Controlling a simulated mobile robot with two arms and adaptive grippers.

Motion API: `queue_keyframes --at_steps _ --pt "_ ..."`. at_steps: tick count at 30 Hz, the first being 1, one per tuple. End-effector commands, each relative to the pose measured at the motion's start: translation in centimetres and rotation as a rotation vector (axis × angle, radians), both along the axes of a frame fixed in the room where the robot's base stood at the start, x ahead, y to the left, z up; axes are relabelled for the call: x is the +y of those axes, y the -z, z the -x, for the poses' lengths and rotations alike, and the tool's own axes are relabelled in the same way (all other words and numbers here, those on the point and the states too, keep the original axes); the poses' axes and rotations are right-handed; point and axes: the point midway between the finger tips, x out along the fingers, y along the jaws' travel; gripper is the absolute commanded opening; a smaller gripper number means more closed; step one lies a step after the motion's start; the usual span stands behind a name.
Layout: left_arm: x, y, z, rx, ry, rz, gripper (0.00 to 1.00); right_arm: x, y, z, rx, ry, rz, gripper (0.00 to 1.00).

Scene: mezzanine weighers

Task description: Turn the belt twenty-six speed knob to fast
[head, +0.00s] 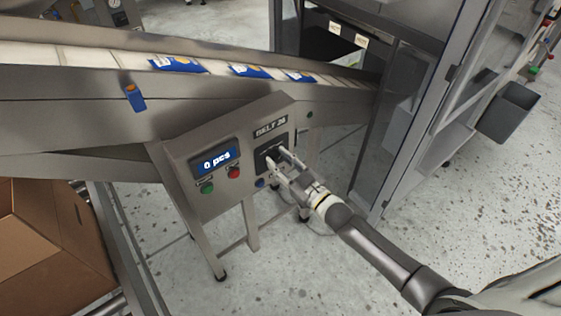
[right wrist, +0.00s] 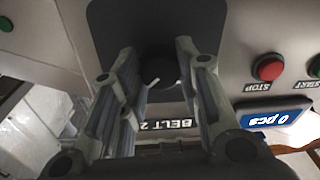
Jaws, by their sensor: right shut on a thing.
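The belt twenty-six speed knob (right wrist: 156,68) is a dark round knob on a black plate (right wrist: 112,18). A white line on it slants down and left in the right wrist view, where the panel appears upside down. My right gripper (head: 277,159) reaches the panel from the right, its fingers on either side of the knob and shut on it. The fingers hide most of the knob in the head view. The BELT 26 label (head: 271,127) sits above the plate. My left gripper is not in view.
The control panel (head: 215,198) also bears a display reading 0 pcs (head: 217,161), a green button (head: 207,188) and a red button (head: 233,172). The inclined conveyor (head: 115,85) above carries blue-and-white packets (head: 178,64). A cardboard box (head: 50,250) stands at lower left.

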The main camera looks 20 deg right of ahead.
Motion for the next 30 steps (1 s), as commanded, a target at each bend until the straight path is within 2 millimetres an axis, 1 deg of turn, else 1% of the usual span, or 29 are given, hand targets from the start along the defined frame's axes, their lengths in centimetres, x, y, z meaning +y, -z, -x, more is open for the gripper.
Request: queue_keyframes --at_steps 1,5,6,14,17,20,22,30 --pt "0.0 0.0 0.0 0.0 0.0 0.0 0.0 0.0 0.0 0.0 0.0 0.0 0.0 0.35" --pt "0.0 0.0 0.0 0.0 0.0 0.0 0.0 0.0 0.0 0.0 0.0 0.0 0.0 0.52" --pt "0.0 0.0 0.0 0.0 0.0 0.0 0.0 0.0 0.0 0.0 0.0 0.0 0.0 0.54" --pt "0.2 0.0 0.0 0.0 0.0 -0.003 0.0 0.0 0.0 0.0 0.0 0.0 0.001 0.54" --pt "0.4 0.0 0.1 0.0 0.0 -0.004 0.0 -0.2 0.1 0.4 0.001 0.0 0.001 0.54" --pt "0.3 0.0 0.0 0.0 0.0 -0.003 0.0 -0.6 0.2 1.3 0.001 0.0 0.002 0.54" --pt "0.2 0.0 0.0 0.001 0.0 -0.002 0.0 -1.0 0.2 2.3 0.002 -0.001 0.002 0.54" --pt "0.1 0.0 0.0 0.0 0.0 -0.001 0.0 -3.1 0.6 7.3 0.003 0.0 0.003 0.54"
